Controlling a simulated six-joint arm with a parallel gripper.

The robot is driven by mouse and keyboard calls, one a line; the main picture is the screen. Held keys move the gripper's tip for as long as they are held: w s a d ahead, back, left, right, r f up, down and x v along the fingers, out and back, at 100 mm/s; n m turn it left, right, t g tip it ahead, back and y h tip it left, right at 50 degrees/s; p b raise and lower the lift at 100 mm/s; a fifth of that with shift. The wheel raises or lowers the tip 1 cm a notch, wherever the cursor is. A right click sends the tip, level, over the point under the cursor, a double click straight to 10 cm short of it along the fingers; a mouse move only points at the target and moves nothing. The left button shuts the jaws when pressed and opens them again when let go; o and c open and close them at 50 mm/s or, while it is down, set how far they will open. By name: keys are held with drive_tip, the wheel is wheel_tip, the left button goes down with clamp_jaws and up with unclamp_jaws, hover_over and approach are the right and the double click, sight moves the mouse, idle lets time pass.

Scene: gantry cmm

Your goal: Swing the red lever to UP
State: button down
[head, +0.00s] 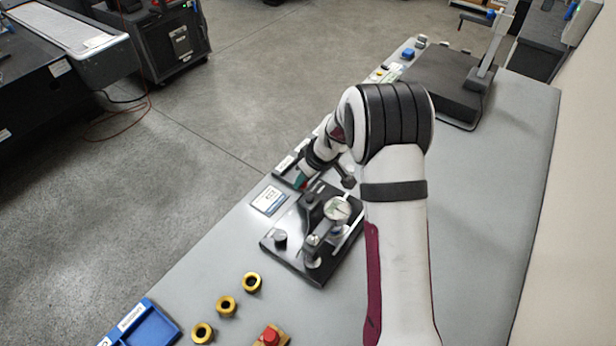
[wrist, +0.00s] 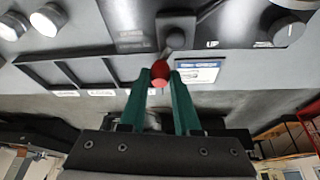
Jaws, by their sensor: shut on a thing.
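The red lever's ball knob (wrist: 160,74) sits between the two green fingers of my gripper (wrist: 160,76) in the wrist view, and the fingers are shut on it. Its short grey arm runs from the knob up to a round pivot on a dark block (wrist: 176,28). The lever points down and slightly left in this view. The word UP is printed on the panel right of the pivot; the left-hand lettering is too blurred to read. In the head view my gripper (head: 301,181) is small at the table's left edge, and the lever cannot be made out there.
A black fixture with a dial gauge (head: 337,209) stands close to my gripper. A labelled card (head: 269,200) lies beside it. Brass rings (head: 226,306), a blue tray (head: 150,326) and a red button (head: 270,336) are nearer. A dark slab (head: 437,78) stands far back.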

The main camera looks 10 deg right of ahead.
drive_tip(key=n, duration=0.1)
drive_tip(key=a+n+g+y, duration=0.1)
drive_tip(key=n, duration=0.2)
drive_tip(key=shift+s+a+n, duration=0.15)
drive_tip(key=shift+s+n, duration=0.15)
drive_tip(key=n, duration=0.2)
drive_tip(key=n+g, duration=0.1)
drive_tip(key=s+a+n+g+y, duration=0.1)
drive_tip(key=n, duration=0.1)
drive_tip(key=shift+s+n, duration=0.1)
drive_tip(key=shift+n, duration=0.2)
drive_tip(key=n+g, duration=0.1)
drive_tip(key=n, duration=0.1)
drive_tip(key=s+n+g, duration=0.1)
drive_tip(key=n, duration=0.1)
drive_tip(key=shift+s+a, duration=0.15)
drive_tip(key=shift+a, duration=0.05)
drive_tip(key=shift+s+d+n+g+h, duration=0.1)
drive_tip(key=shift+s+n+g+h, duration=0.15)
drive_tip(key=shift+n, duration=0.5)
drive_tip(key=shift+s+a+n+g+h, duration=0.1)
drive_tip(key=shift+s+n+g+h, duration=0.15)
drive_tip(key=shift+n, duration=0.55)
drive_tip(key=shift+s+d+n+g+h, duration=0.15)
drive_tip(key=shift+n+g, duration=0.15)
drive_tip(key=shift+n, duration=0.45)
drive_tip(key=c, duration=0.6)
unclamp_jaws()
drive_tip(key=shift+c, duration=0.2)
